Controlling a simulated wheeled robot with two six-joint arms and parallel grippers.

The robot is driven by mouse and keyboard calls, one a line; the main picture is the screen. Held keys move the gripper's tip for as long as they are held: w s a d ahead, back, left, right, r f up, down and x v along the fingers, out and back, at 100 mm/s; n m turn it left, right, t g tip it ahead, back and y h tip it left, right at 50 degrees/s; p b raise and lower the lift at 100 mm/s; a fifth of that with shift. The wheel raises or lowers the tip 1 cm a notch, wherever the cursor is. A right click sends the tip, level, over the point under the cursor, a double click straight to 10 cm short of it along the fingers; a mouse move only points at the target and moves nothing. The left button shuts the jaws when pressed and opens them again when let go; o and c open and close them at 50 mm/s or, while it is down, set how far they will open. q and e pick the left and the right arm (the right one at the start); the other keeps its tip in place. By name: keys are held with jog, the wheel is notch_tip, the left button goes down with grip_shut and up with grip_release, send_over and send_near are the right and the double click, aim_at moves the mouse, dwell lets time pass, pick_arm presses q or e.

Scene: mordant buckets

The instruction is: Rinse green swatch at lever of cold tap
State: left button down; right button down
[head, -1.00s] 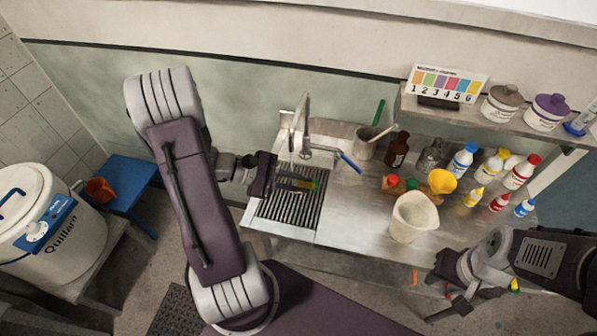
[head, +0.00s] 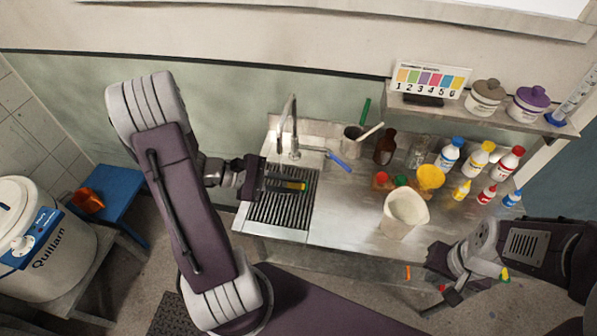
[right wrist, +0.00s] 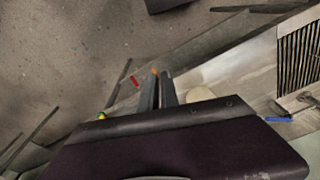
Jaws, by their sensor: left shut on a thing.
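My left gripper (head: 278,183) is shut on a slim green swatch (head: 291,185) with a yellowish end, holding it above the dark drain grate (head: 284,212). The grey gooseneck tap (head: 294,128) stands just behind the swatch. Its blue lever (head: 338,161) points right, apart from the gripper. I cannot make out whether water runs. My right gripper (head: 447,292) is beyond the bench's front edge, low at the right. In the right wrist view its two fingers (right wrist: 157,92) lie close together, and I cannot tell whether they are open.
A white jug (head: 404,214), yellow funnel (head: 431,177) and several bottles (head: 449,154) crowd the bench's right side. A grey cup (head: 352,139) stands near the lever. A blue stool (head: 132,193) and white boiler (head: 40,240) are at left. A shelf (head: 470,111) overhangs at right.

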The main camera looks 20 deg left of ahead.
jog(key=w+d+r+t+h, duration=0.1)
jog(key=w+d+r+t, duration=0.1)
jog(key=w, duration=0.3)
jog(key=w+d+r+t+h, duration=0.1)
jog(key=w+r, duration=0.1)
jog(key=w, duration=0.3)
jog(key=w+a+r+n+t, duration=0.2)
jog(key=w+a, duration=0.3)
jog(key=w, duration=0.5)
jog(key=n+t+y, duration=0.2)
jog(key=n+y, duration=0.1)
jog(key=n, duration=0.7)
send_near(339, 162)
jog(key=s+d+r, duration=0.1)
jog(key=s+d, duration=0.2)
jog(key=a, duration=0.1)
jog(key=x, duration=0.9)
jog(key=shift+s+a+f+y, duration=0.15)
jog(key=shift+a+f+y, duration=0.15)
jog(key=shift+f, duration=0.1)
jog(key=shift+d, duration=0.15)
